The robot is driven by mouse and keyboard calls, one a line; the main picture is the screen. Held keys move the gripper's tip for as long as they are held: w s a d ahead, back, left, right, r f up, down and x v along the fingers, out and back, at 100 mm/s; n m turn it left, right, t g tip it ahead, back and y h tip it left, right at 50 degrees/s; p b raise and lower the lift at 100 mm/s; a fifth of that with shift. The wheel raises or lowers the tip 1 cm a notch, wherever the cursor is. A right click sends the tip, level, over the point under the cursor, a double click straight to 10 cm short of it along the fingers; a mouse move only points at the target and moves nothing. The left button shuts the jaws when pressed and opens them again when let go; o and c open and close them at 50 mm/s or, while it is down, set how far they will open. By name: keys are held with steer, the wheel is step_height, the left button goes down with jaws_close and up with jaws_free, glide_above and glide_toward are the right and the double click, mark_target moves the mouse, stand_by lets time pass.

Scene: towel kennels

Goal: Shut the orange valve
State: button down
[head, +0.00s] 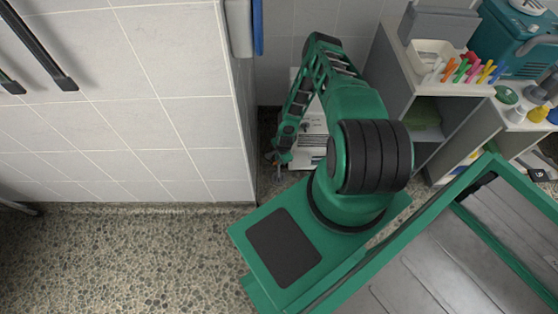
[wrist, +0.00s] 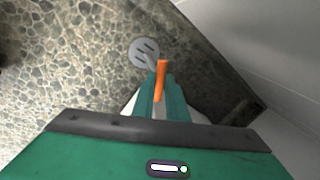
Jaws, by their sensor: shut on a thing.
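The orange valve (wrist: 161,76) shows in the wrist view as a narrow upright orange handle between my fingertips. My gripper (wrist: 161,98) is shut on it, with one green finger on each side. In the head view my gripper (head: 277,159) is low down by the corner of the tiled wall, at the end of my stretched arm. Only a tiny bit of orange shows there, too small to read the handle's angle.
A tiled wall (head: 180,120) stands close on the left of my arm. A grey shelf unit (head: 385,85) with a tray, pens and bottles stands on the right. A round slotted grey disc (wrist: 145,52) lies beyond the valve over the pebbled floor (wrist: 60,60). Open floor lies at front left.

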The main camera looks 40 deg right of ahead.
steer(key=m, duration=0.3)
steer(key=shift+w+a+m+h, duration=0.1)
steer(key=shift+m+h, duration=0.2)
steer(key=shift+m, duration=0.1)
steer(key=shift+w+m, duration=0.1)
steer(key=shift+m, duration=1)
steer(key=c, duration=1.8)
jaws_free()
steer(key=shift+o, duration=0.2)
steer(key=v, duration=1)
steer(key=shift+a+r, duration=0.2)
steer(key=shift+r, duration=0.2)
